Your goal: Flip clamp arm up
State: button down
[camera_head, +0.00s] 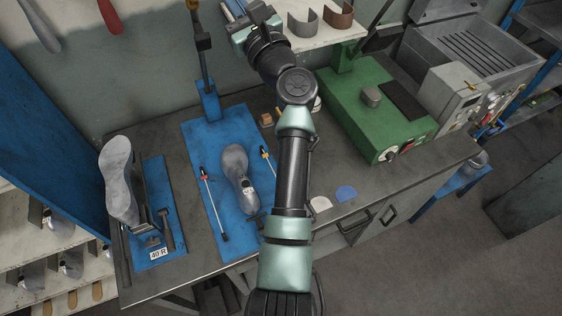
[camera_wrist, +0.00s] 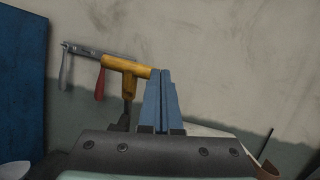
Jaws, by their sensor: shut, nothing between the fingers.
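A clamp post (camera_head: 204,62) stands on a blue bracket at the back of the blue board. Its orange top piece (camera_head: 192,4) is cut by the upper edge of the head view. In the wrist view the orange clamp piece (camera_wrist: 126,68) is a horizontal bar on a short upright, with a dark stem below. My gripper (camera_wrist: 163,72) is shut and empty, its blue fingertips at the right end of that bar. I cannot tell whether they touch. In the head view my gripper (camera_head: 229,10) is right of the post, partly cut off.
A grey sole-shaped mould (camera_head: 236,166) lies on the blue board (camera_head: 205,150) between screwdrivers. Another grey sole form (camera_head: 117,180) stands left. A green machine (camera_head: 372,115) is on the right. Behind the clamp, a wall rail (camera_wrist: 95,51) holds a red-handled tool (camera_wrist: 100,82).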

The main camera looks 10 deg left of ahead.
jog(key=shift+d+r+x, duration=0.15)
jog(key=shift+x, duration=0.85)
jog(key=shift+d+r+x, duration=0.1)
jog(key=shift+r+x, duration=0.1)
jog(key=shift+x, duration=0.8)
jog(key=shift+w, duration=0.1)
